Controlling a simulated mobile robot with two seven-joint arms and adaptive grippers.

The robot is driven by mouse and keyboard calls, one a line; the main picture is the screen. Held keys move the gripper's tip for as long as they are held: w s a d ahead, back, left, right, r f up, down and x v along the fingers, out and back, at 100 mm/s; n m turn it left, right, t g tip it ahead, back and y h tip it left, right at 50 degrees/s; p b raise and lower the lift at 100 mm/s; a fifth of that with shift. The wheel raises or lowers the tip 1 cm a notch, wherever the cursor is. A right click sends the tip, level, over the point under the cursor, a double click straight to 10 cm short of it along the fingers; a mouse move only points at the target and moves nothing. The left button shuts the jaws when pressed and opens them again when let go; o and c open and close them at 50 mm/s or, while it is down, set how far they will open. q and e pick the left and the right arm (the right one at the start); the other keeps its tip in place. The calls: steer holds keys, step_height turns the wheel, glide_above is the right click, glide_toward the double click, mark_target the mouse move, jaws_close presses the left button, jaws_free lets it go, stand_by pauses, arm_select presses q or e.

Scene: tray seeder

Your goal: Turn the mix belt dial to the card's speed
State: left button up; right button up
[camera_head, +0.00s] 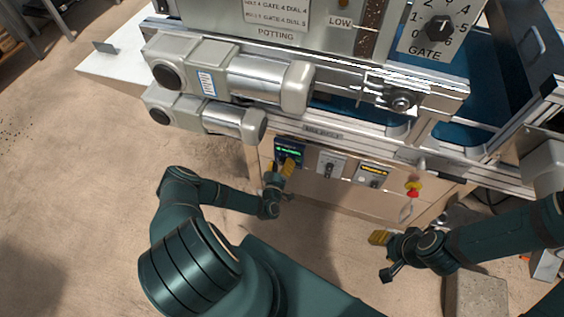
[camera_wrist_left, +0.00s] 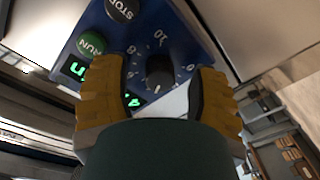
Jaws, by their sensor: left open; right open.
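The blue control panel (camera_head: 291,145) with a green readout is on the front of the machine. In the left wrist view, the panel (camera_wrist_left: 187,40) carries a black dial knob (camera_wrist_left: 160,72) ringed by numbers including 8 and 10. The number that the knob points at is unclear. My left gripper (camera_head: 281,169) is at this panel, open, with its yellow fingers on either side of the dial; finger contact cannot be told. My right gripper (camera_head: 381,240) is open and empty, low on the right, away from the machine. A card (camera_head: 276,14) above POTTING carries small lines naming gate and dial values.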

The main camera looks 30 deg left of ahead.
arm_select(q)
jaws_close()
steer(key=shift+m, duration=0.3)
steer(key=m, duration=0.2)
steer(key=shift+m+p, duration=0.35)
steer(key=shift+m, duration=0.05)
steer(key=m+p, duration=0.1)
steer(key=m, duration=0.3)
steer(key=shift+m+t, duration=0.3)
steer(key=m, duration=0.4)
steer(key=shift+m+p, duration=0.3)
steer(key=shift+p, duration=0.05)
steer(key=shift+m+h, duration=0.3)
steer(key=shift+m, duration=1.5)
steer(key=shift+a+m, duration=0.1)
steer(key=shift+m, duration=0.2)
